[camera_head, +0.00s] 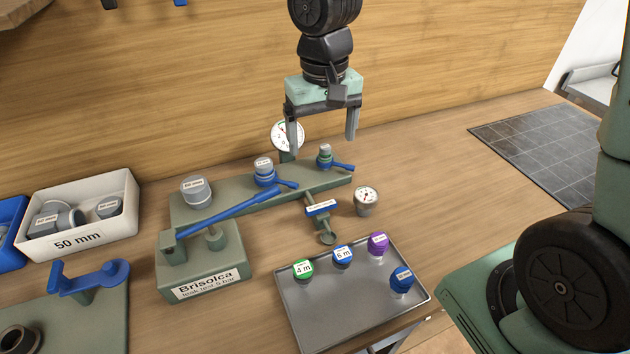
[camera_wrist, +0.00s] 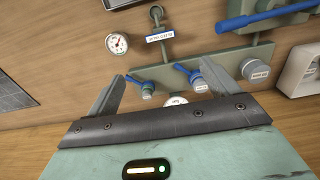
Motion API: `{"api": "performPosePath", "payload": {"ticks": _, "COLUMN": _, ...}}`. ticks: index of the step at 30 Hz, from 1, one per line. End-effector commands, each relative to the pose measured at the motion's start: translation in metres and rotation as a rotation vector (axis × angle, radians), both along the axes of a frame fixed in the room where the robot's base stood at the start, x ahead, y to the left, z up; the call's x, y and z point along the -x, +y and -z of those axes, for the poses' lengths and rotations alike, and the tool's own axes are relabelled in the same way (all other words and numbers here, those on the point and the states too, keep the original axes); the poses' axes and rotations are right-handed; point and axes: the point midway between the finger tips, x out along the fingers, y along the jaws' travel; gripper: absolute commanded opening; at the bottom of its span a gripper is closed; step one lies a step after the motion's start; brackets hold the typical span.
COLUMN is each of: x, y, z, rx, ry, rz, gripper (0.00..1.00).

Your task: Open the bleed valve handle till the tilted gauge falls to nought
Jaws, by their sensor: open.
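My gripper (camera_head: 322,146) is open and empty, pointing down above the right end of the green manifold (camera_head: 240,196). A small gauge (camera_head: 366,201) with a tilted white dial stands right of the manifold; it also shows in the wrist view (camera_wrist: 117,43). Its needle is too small to read. A short branch with a small labelled plate (camera_head: 321,208) and a round end runs forward from the manifold; the lettering is unreadable. Two blue-handled valves, a right one (camera_head: 342,166) and a middle one (camera_head: 284,182), sit on the manifold. I cannot tell which handle is the bleed valve.
A larger gauge (camera_head: 285,135) stands behind the manifold, partly covered by my left finger. A long blue lever (camera_head: 230,212) crosses the green Brisolca stand (camera_head: 205,270). A metal tray (camera_head: 345,311) with several coloured caps lies in front. The table is clear right of the small gauge.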

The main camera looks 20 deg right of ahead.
Motion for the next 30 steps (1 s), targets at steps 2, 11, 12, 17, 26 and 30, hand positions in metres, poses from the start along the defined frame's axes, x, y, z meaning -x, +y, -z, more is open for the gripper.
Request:
{"api": "performPosePath", "payload": {"ticks": 2, "x": 0.000, "y": -0.001, "z": 0.006, "rx": 0.001, "ry": 0.004, "rz": 0.002, "gripper": 0.87}}
{"api": "performPosePath", "payload": {"ticks": 11, "x": 0.002, "y": 0.000, "z": 0.059, "rx": 0.000, "ry": 0.007, "rz": -0.001, "gripper": 0.87}}
{"api": "performPosePath", "payload": {"ticks": 12, "x": 0.001, "y": 0.000, "z": 0.068, "rx": 0.001, "ry": 0.008, "rz": -0.002, "gripper": 0.87}}
{"api": "performPosePath", "payload": {"ticks": 17, "x": 0.001, "y": 0.000, "z": 0.101, "rx": 0.000, "ry": 0.006, "rz": -0.001, "gripper": 0.87}}
{"api": "performPosePath", "payload": {"ticks": 26, "x": 0.001, "y": 0.000, "z": 0.155, "rx": 0.000, "ry": 0.004, "rz": -0.002, "gripper": 0.87}}
{"api": "performPosePath", "payload": {"ticks": 30, "x": 0.000, "y": 0.000, "z": 0.167, "rx": 0.000, "ry": 0.002, "rz": -0.001, "gripper": 0.87}}
